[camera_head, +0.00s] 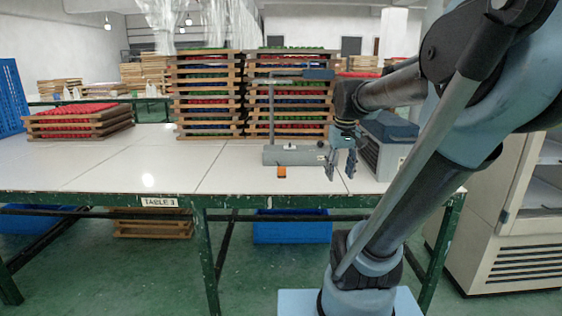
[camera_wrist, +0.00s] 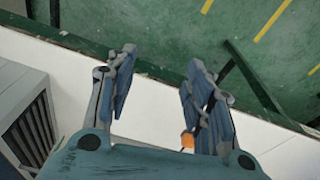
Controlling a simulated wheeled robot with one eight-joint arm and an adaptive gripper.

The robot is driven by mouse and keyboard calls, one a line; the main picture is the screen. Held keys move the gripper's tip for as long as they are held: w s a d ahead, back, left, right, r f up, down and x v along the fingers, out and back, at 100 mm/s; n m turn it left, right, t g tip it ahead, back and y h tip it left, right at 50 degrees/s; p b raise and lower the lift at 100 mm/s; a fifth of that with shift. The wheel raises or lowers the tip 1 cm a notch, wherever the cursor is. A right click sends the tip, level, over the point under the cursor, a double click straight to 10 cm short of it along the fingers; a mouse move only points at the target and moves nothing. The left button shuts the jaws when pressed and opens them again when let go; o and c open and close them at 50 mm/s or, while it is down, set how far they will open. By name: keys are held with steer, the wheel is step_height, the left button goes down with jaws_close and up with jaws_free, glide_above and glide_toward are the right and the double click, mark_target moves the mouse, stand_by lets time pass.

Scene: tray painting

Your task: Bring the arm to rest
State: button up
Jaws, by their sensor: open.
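My gripper (camera_head: 341,165) hangs above the right part of the white table (camera_head: 110,170), with its fingers apart and nothing between them. In the wrist view my gripper (camera_wrist: 160,95) is also open, above the table's edge with the green floor beyond. My arm reaches in from the right in the head view and is bent at the elbow. A small orange object (camera_head: 281,171) lies on the table left of the gripper. An orange patch (camera_wrist: 187,140) also shows beside the right finger in the wrist view.
A grey stand (camera_head: 293,155) with an upright post is left of my gripper. A grey vented box (camera_head: 385,155) stands close on its right. Tall stacks of wooden trays (camera_head: 208,95) rise behind. A low stack of red trays (camera_head: 78,120) is at the left. The table's middle front is clear.

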steer(key=s+f+m, duration=0.1)
steer(key=s+f, duration=1.2)
steer(key=f, duration=0.1)
steer(key=shift+s+m+t, duration=0.15)
steer(key=shift+m+t, duration=0.15)
steer(key=shift+f, duration=0.1)
steer(key=shift+w+f, duration=0.2)
steer(key=shift+w, duration=0.2)
